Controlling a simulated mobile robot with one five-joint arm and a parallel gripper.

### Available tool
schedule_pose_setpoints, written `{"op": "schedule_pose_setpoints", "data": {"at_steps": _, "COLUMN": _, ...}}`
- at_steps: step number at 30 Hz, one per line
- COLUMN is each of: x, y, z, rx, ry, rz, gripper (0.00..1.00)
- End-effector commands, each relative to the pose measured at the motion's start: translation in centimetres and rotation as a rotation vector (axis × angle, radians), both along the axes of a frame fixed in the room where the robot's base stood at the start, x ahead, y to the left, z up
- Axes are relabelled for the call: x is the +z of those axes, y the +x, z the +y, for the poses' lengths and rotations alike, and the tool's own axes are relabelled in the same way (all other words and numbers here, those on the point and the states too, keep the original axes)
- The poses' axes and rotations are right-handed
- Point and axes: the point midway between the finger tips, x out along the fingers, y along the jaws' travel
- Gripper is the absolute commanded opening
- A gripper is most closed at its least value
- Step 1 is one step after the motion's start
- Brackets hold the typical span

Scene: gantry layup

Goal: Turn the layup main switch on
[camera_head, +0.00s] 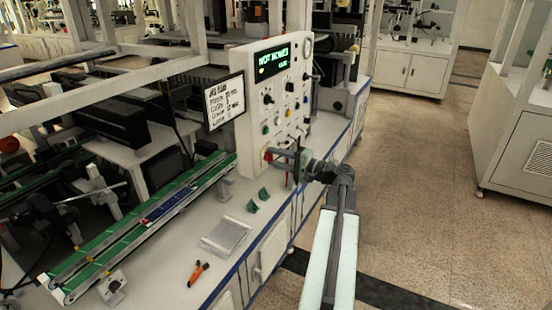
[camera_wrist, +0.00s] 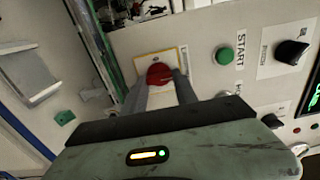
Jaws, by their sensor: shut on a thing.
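The main switch (camera_wrist: 160,73) shows in the wrist view as a red knob on a yellow-edged plate, low on the white control panel (camera_wrist: 205,60). My gripper (camera_wrist: 160,88) has one finger on each side of the red knob and is shut on it. In the head view my gripper (camera_head: 283,158) reaches the panel's lower front from the right. Part of the red switch (camera_head: 266,154) shows there beside the fingers. The fingers hide the knob's sides, and I cannot tell its turn position.
The panel display (camera_head: 273,61) reads "NOT HOMED" in green. A green START button (camera_wrist: 225,55) and a black knob (camera_wrist: 291,52) sit near the switch. Green blocks (camera_head: 258,199), a clear tray (camera_head: 226,236) and orange-handled pliers (camera_head: 197,272) lie on the bench. The floor at right is clear.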

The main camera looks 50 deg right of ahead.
Motion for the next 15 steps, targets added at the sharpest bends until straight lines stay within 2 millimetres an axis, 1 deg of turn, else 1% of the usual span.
{"op": "schedule_pose_setpoints", "data": {"at_steps": 11, "x": -0.03, "y": -0.05, "z": -0.07, "rx": -0.001, "ry": 0.005, "rz": 0.002, "gripper": 0.0}}
{"op": "schedule_pose_setpoints", "data": {"at_steps": 12, "x": -0.03, "y": -0.08, "z": -0.1, "rx": -0.002, "ry": 0.005, "rz": 0.002, "gripper": 0.46}}
{"op": "schedule_pose_setpoints", "data": {"at_steps": 13, "x": -0.03, "y": -0.08, "z": -0.1, "rx": -0.002, "ry": 0.004, "rz": 0.002, "gripper": 0.54}}
{"op": "schedule_pose_setpoints", "data": {"at_steps": 14, "x": -0.03, "y": -0.08, "z": -0.1, "rx": -0.002, "ry": 0.004, "rz": 0.002, "gripper": 0.56}}
{"op": "schedule_pose_setpoints", "data": {"at_steps": 15, "x": -0.02, "y": -0.07, "z": -0.1, "rx": -0.001, "ry": 0.004, "rz": 0.002, "gripper": 0.56}}
